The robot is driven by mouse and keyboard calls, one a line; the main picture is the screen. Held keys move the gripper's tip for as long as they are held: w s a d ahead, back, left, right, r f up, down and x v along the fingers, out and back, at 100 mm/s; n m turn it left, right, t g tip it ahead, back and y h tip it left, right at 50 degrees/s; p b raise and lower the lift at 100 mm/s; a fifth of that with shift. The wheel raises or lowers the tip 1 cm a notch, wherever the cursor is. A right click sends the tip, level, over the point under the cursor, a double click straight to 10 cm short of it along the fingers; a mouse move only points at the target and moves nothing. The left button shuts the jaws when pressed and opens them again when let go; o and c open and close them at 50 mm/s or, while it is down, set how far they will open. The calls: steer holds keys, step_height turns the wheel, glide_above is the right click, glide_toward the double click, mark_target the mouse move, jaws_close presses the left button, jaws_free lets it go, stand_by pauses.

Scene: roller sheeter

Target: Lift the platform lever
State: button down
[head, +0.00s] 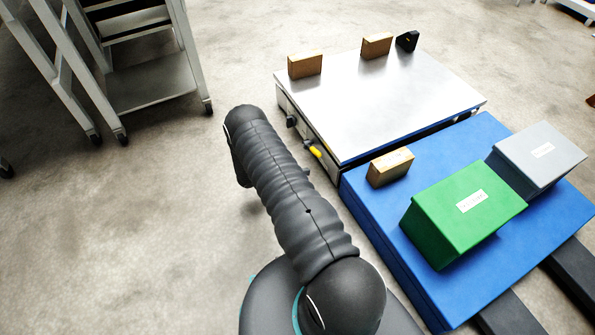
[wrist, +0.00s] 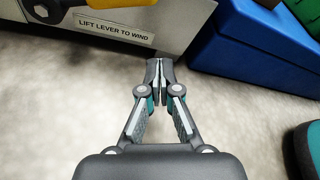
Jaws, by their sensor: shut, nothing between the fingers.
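The platform lever (head: 315,152) has a yellow end and sits low on the near left side of the silver-topped platform (head: 375,95). In the wrist view a yellow piece with a dark knob, apparently the lever (wrist: 72,3), shows at the top left edge, partly cut off. A label (wrist: 115,27) beside it reads "LIFT LEVER TO WIND". My gripper (wrist: 160,78) is shut and empty. Its tips point toward the platform's side below and right of the label, apart from the lever. In the head view my arm hides the gripper.
A blue platform (head: 365,215) adjoins on the right, carrying a green box (head: 440,235), a grey box (head: 555,170) and a small brown block (head: 390,168). Two brown blocks and a black item (head: 407,41) stand on the silver top. A wheeled rack (head: 150,85) stands at left; floor between is clear.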

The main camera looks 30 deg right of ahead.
mark_target(312, 149)
steer(key=x, duration=0.5)
steer(key=r, duration=0.1)
steer(key=w+r, duration=0.1)
steer(key=r, duration=0.1)
steer(key=shift+w+d+r+p, duration=0.15)
steer(key=shift+w+r+p, duration=0.05)
steer(key=shift+r+p, duration=0.15)
steer(key=shift+w, duration=0.1)
